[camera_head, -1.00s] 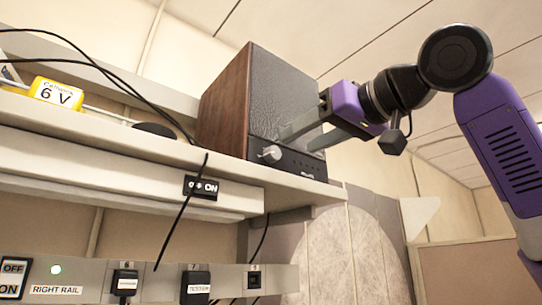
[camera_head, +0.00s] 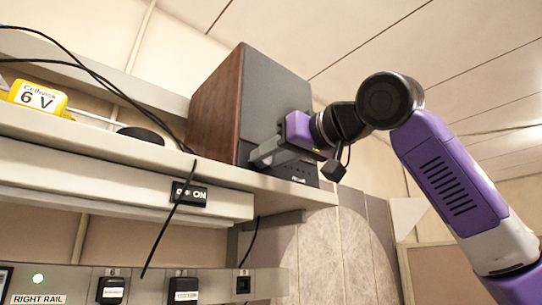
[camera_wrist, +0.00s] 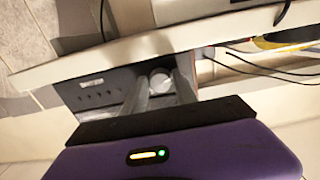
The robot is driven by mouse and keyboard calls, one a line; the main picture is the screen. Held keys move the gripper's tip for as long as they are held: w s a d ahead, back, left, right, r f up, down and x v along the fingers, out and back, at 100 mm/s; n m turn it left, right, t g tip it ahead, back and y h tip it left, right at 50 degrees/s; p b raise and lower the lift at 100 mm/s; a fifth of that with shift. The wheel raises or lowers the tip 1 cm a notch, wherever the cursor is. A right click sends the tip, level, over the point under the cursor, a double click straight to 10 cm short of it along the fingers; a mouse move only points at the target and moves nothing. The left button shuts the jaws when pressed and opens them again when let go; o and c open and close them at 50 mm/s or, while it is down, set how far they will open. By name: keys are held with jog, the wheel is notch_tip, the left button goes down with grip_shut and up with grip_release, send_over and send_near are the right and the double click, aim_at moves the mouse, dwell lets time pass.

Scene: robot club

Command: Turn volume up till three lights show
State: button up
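A speaker (camera_head: 270,100) with wooden sides and a dark front stands on the upper shelf. Its round silver volume knob (camera_wrist: 160,80) shows in the wrist view, between the two fingertips of my gripper (camera_wrist: 162,78). The fingers look open, one on each side of the knob, with a narrow gap. In the head view my gripper (camera_head: 262,156) is at the lower front of the speaker and hides the knob. A row of small dots (camera_wrist: 92,95) runs along the front panel beside the knob. I see none of them clearly lit.
The shelf edge (camera_head: 110,150) runs just below the speaker. A yellow 6 V box (camera_head: 37,95) and black cables (camera_head: 100,68) are on the left. A power rail (camera_head: 215,284) with plugs is below. The space right of the speaker is open around my arm.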

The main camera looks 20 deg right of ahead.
grip_shut()
jog(key=shift+m, duration=8.4)
